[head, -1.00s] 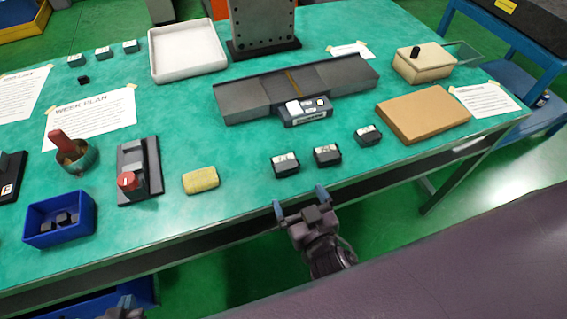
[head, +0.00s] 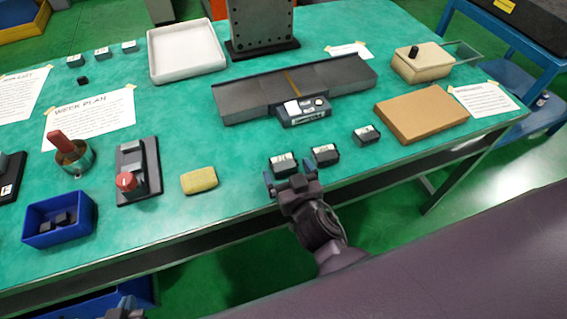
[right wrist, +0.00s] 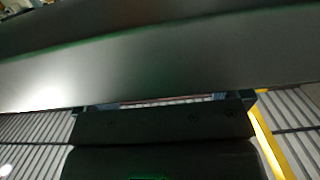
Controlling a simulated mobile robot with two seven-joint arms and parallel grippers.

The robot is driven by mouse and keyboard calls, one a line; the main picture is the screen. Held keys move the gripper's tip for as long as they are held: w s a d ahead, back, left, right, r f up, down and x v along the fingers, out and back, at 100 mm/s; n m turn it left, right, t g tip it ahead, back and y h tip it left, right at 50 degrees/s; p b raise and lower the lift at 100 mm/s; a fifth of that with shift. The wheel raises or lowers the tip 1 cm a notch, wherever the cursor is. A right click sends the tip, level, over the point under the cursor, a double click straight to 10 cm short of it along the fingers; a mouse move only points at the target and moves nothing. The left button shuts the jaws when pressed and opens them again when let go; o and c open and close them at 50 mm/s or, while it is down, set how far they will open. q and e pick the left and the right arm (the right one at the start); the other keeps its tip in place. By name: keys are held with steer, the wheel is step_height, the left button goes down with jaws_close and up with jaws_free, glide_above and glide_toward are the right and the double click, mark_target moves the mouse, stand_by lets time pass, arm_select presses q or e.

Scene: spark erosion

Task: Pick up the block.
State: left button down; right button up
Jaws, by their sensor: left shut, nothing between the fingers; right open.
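Three small dark blocks with white labelled tops stand near the front edge of the green table: a left one (head: 283,163), a middle one (head: 325,154) and a right one (head: 366,134). I cannot tell which is meant. My right gripper (head: 289,179) is open at the table's front edge, its blue fingertips close to the left block. I cannot tell whether the block is between them. The right wrist view shows a large dark surface close ahead and no clear block. My left gripper (head: 124,309) is shut and empty, partly cut off at the bottom left.
A yellow sponge (head: 199,180), a dark fixture with a red knob (head: 127,181) and a blue bin (head: 57,236) lie to the left. A dark grey rail (head: 240,100) with a small device (head: 303,111) lies behind the blocks. A brown board (head: 420,107) lies right.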

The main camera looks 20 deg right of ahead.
mark_target(285, 165)
steer(key=shift+w+f, duration=0.2)
steer(key=shift+w, duration=1.15)
steer(key=shift+c, duration=0.4)
steer(key=c, duration=1.2)
steer(key=shift+c, duration=0.4)
steer(key=shift+r, duration=0.1)
steer(key=shift+r, duration=0.5)
steer(key=shift+r+p, duration=0.3)
steer(key=shift+r, duration=0.05)
steer(key=s, duration=1.8)
steer(key=shift+d+b, duration=0.35)
steer(key=shift+b, duration=0.1)
steer(key=shift+f, duration=0.1)
